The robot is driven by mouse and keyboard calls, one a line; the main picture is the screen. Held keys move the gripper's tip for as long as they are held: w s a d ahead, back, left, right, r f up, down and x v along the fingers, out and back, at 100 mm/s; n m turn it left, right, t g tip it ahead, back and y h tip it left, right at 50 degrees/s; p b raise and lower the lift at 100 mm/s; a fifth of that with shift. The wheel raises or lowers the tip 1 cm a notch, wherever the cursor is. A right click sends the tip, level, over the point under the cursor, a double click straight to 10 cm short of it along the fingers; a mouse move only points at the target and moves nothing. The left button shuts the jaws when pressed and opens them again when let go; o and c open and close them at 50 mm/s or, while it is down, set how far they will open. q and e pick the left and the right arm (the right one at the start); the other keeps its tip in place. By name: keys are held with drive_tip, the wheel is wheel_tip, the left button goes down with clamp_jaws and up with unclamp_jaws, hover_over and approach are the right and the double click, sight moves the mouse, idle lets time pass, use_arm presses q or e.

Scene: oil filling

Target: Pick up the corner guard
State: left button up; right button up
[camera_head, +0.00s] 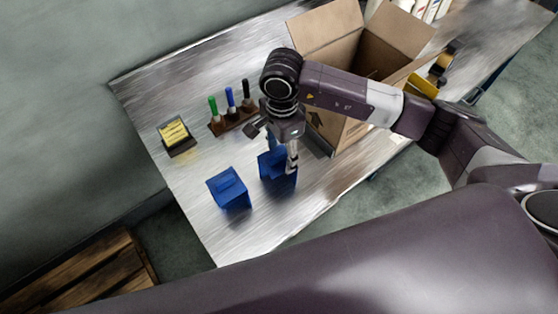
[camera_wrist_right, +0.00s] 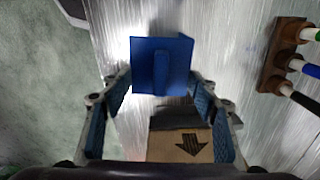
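Two blue corner guards sit on the metal table in the head view. One (camera_head: 229,187) stands clear near the front left edge. The other (camera_head: 270,166) is just behind it to the right, partly covered by my right gripper (camera_head: 285,154). In the right wrist view, one blue corner guard (camera_wrist_right: 162,65) with a raised rib lies ahead, between the lines of the two fingers. My right gripper (camera_wrist_right: 157,98) is open, with visible space on both sides of the guard. I cannot tell whether any finger touches it. My left gripper is not in view.
An open cardboard box (camera_head: 345,60) stands right of the right gripper; its arrow-marked side (camera_wrist_right: 180,147) shows in the wrist view. A marker holder (camera_head: 233,120) and a small tray of yellow items (camera_head: 175,136) stand at left. Bare table (camera_head: 205,238) lies in front.

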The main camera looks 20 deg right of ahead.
drive_tip(key=shift+s, duration=0.2)
drive_tip(key=c, duration=0.7)
drive_tip(key=shift+w+f, duration=0.1)
drive_tip(key=shift+f, duration=0.1)
clamp_jaws()
